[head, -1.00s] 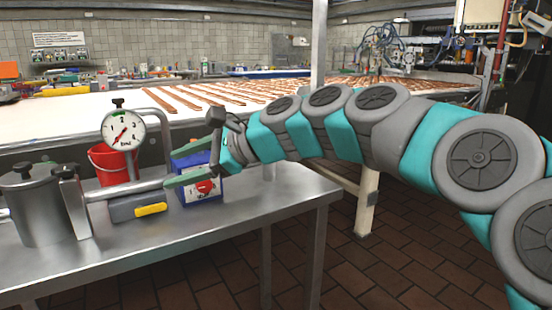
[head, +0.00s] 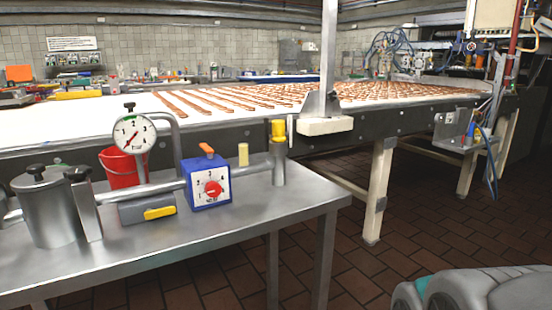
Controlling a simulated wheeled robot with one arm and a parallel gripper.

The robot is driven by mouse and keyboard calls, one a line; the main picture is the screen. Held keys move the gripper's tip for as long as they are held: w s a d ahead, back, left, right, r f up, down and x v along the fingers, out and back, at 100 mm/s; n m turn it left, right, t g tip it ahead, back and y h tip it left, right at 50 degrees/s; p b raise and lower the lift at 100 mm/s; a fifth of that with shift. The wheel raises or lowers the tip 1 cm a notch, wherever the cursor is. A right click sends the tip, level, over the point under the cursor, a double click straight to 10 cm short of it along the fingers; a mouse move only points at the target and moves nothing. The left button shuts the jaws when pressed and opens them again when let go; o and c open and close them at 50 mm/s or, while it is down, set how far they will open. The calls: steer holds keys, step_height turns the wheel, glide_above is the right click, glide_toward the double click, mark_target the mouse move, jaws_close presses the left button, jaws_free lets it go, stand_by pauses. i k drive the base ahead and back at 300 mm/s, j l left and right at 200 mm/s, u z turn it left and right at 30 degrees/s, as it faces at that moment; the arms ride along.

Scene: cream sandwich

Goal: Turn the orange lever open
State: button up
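A short orange lever (head: 207,149) shows just above the top of a blue box with a white face and a red dial (head: 210,189). It slants, its upper end to the left. I cannot tell whether it is fixed to the box or to the metal pipe (head: 160,188) that passes behind it. My gripper is out of view; only grey and teal parts of my arm show at the lower right, well away from the lever.
The steel table (head: 130,262) carries a metal pot (head: 45,212), a round gauge (head: 134,134), a red bucket (head: 118,167), a grey block with a yellow handle (head: 159,212), and a yellow-capped post (head: 279,155). A white conveyor (head: 90,118) runs behind. The space right of the table is open.

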mark_target(205, 147)
steer(key=j+u, duration=0.1)
steer(key=u, duration=0.25)
steer(key=j+u, duration=0.15)
steer(key=u, duration=0.2)
steer(key=j+u, duration=0.1)
steer(key=u, duration=0.25)
steer(key=i+l, duration=0.05)
